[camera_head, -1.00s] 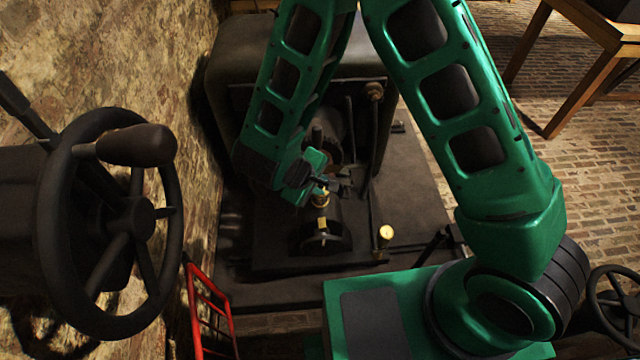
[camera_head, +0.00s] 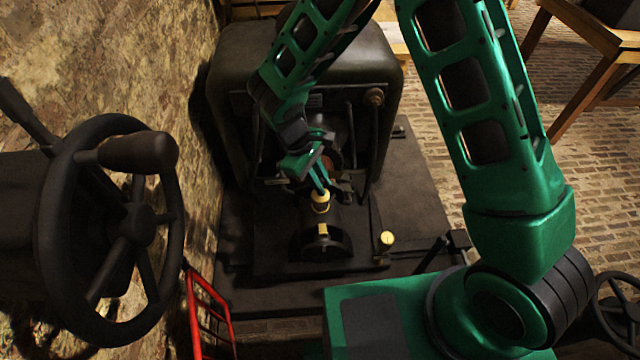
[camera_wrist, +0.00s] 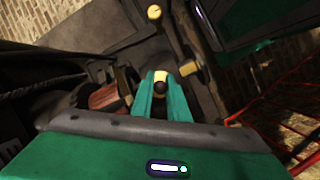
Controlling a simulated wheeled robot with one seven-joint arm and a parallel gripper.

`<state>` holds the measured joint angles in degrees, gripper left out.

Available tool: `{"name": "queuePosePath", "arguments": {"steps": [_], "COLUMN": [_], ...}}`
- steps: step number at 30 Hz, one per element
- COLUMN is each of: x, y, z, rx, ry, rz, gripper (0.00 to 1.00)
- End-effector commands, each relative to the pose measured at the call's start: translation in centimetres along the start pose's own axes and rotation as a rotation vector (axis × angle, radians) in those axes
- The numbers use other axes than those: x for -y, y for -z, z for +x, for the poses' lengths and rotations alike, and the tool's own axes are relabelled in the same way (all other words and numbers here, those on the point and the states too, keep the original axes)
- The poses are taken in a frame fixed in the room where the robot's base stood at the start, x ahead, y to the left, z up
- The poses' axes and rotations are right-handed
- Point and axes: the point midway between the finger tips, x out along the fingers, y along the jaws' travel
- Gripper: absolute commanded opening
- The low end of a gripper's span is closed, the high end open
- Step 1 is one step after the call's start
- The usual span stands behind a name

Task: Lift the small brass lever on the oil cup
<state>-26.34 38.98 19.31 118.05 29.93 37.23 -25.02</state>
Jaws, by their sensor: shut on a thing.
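The brass oil cup (camera_head: 321,204) stands on top of a dark cylinder in the middle of the head view. It also shows in the wrist view (camera_wrist: 161,75), just beyond my fingertips. My gripper (camera_head: 323,188) comes down on the cup from above, its green fingers pointing down at the cup's top. In the wrist view my fingers (camera_wrist: 159,84) are close together, with a small dark rounded piece between them. They are shut on the small lever at the top of the cup. The lever itself is mostly hidden by the fingers, and its tilt cannot be told.
A brass block (camera_head: 323,230) sits on the cylinder's front, and a round brass cap (camera_head: 387,238) stands to its right. A large dark handwheel (camera_head: 130,222) is at left, above a red frame (camera_head: 208,312). A dark tank (camera_head: 300,60) rises behind the cylinder.

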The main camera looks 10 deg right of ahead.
Motion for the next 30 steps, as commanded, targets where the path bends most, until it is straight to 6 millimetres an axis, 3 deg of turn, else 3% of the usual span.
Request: {"name": "queuePosePath", "arguments": {"steps": [18, 19, 20, 30], "x": [-0.35, -0.35, -0.35, -0.29], "y": [0.13, 0.13, 0.13, 0.17], "z": [-0.07, -0.07, -0.06, -0.25], "rx": [0.029, 0.029, 0.029, 0.028], "ry": [0.038, 0.038, 0.038, 0.038], "rz": [-0.014, -0.014, -0.014, -0.015], "gripper": [0.0, 0.19, 0.26, 0.26]}}
